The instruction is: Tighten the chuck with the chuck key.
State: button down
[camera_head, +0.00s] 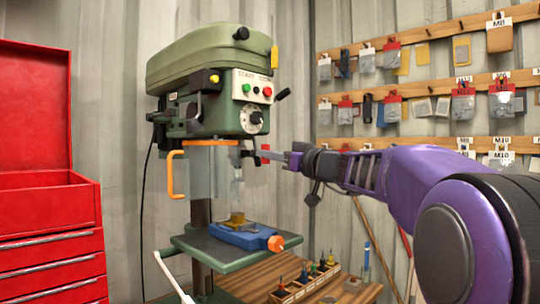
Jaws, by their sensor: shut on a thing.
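A green drill press (200,72) stands against the back wall. Its chuck (236,162) sits below the head, partly hidden behind a clear guard with an orange frame (171,172). My gripper (268,155) reaches in from the right at chuck height. It is shut on a small tool with a red part (265,148), which looks like the chuck key. The tool's dark end points left toward the chuck. I cannot tell whether it touches the chuck or sits in a hole there.
A blue vise (245,236) with an orange knob is on the press table below. A red tool cabinet (50,240) stands at the left. The wooden bench (250,288) holds a rack of small tools. Packets hang on wooden rails (430,92) at the right.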

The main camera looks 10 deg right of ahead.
jog(key=shift+w+a, duration=0.4)
jog(key=shift+w, duration=0.1)
dwell(1.0)
jog(key=shift+m+h, duration=0.3)
jog(key=shift+m, duration=1.4)
jog(key=m, duration=0.3)
jog(key=shift+t, duration=0.3)
jog(key=shift+m+h, duration=0.3)
jog(key=shift+m, duration=1.5)
